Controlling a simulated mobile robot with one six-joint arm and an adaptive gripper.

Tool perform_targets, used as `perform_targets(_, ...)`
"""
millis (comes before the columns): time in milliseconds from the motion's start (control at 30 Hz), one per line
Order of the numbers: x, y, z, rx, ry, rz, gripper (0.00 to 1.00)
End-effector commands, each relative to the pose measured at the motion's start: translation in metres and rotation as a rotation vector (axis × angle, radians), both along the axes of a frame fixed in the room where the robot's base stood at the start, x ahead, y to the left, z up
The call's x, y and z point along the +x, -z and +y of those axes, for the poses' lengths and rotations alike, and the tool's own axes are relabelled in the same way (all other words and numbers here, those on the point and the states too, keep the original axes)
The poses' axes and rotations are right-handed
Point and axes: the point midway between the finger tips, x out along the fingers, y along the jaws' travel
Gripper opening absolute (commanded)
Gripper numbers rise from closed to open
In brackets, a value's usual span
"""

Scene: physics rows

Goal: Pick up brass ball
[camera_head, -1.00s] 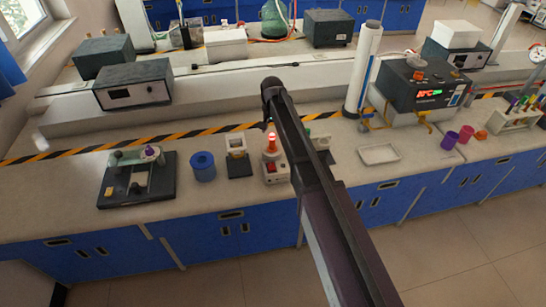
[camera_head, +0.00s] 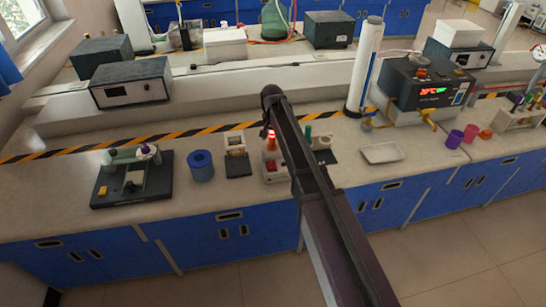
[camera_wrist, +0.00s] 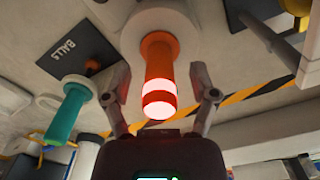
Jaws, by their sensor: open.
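My gripper (camera_wrist: 160,72) is open and empty in the wrist view, with one finger on each side of an orange post with a glowing white-and-red banded end (camera_wrist: 159,98). I cannot tell whether the fingers touch it.
A teal post (camera_wrist: 68,114) stands close to the BALLS plate.

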Motion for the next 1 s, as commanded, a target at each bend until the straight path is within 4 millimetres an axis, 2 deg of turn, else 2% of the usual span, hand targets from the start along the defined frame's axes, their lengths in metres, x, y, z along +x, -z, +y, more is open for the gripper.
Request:
perform_targets(467,0.0001,-0.0004,-0.0002,0.0,0.0,0.0,0.75)
perform_targets(700,0.0001,-0.0004,-0.0003,0.0,0.0,0.0,0.04)
perform_targets(733,0.0,-0.0003,-0.0003,0.0,0.0,0.0,0.0)
perform_targets(1000,-0.0002,-0.0003,-0.0004,0.0,0.0,0.001,0.0)
